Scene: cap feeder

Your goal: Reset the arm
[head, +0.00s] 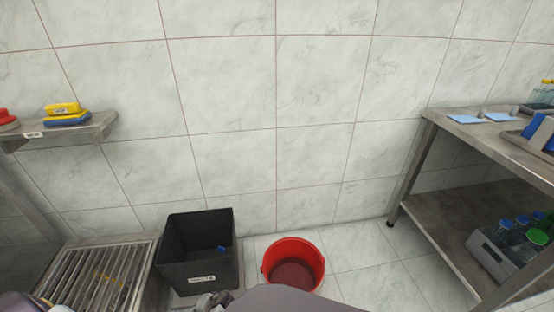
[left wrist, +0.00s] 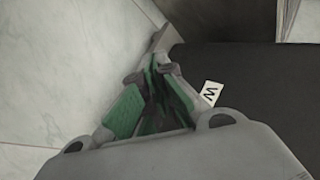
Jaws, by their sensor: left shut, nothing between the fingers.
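My left gripper (left wrist: 158,68) shows in the left wrist view, with its green-padded fingers drawn together and nothing between them. It is in front of a dark surface with a white label (left wrist: 211,93), which looks like the side of the black bin. In the head view only parts of my own arms show along the bottom edge, and I cannot make out the left fingertips there. My right gripper is not in view.
The black bin (head: 172,268) holds a small blue item (head: 221,249). A red bucket (head: 318,262) stands right of it, and a slatted metal rack (head: 148,262) left. A wall shelf (head: 88,131) is at left, a metal table (head: 440,122) at right. Floor between bucket and table is clear.

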